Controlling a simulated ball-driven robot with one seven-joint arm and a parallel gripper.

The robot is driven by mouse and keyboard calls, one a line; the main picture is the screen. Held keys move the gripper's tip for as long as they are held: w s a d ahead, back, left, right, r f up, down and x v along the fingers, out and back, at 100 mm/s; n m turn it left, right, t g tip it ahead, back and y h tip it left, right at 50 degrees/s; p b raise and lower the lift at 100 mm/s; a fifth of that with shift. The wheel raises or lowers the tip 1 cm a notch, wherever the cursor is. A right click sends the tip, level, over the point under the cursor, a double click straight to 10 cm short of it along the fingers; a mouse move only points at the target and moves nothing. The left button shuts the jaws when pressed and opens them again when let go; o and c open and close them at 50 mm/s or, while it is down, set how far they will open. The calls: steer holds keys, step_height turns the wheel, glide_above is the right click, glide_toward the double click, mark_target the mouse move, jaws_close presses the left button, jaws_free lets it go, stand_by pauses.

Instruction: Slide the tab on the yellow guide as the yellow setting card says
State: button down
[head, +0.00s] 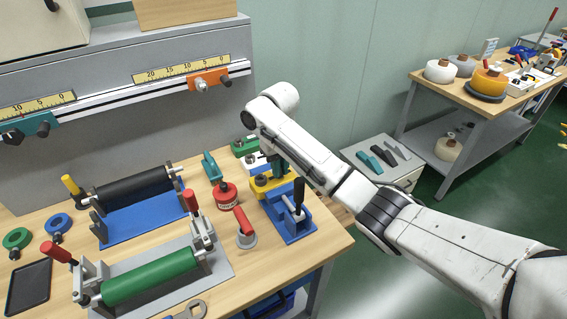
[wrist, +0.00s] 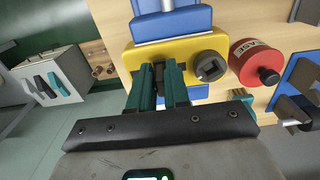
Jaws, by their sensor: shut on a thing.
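The yellow guide (head: 262,190) is at the bench's right end in the head view. It also shows in the wrist view (wrist: 214,48), with a round dark knob (wrist: 209,66) at its right side. My gripper (wrist: 171,75) is at the guide's near side, left of the knob in the wrist view. Its teal fingers are shut on a small dark part, which I take for the tab; the fingers hide most of it. In the head view my arm partly covers my gripper (head: 279,168) and the guide. I cannot make out a yellow setting card in either view.
A blue clamp with a black handle (head: 299,192) stands just in front of the guide, and a red tin (head: 225,196) to its left. A green block (head: 245,147) sits behind. A low cabinet (wrist: 57,80) shows left in the wrist view.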

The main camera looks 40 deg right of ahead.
steer(key=shift+a, duration=0.15)
steer(key=c, duration=1.2)
jaws_free()
steer(key=shift+w+a, duration=0.1)
steer(key=shift+a, duration=0.05)
steer(key=shift+o, duration=0.2)
step_height(320, 180, up, 11)
steer(key=p, duration=0.4)
steer(key=shift+f, duration=0.1)
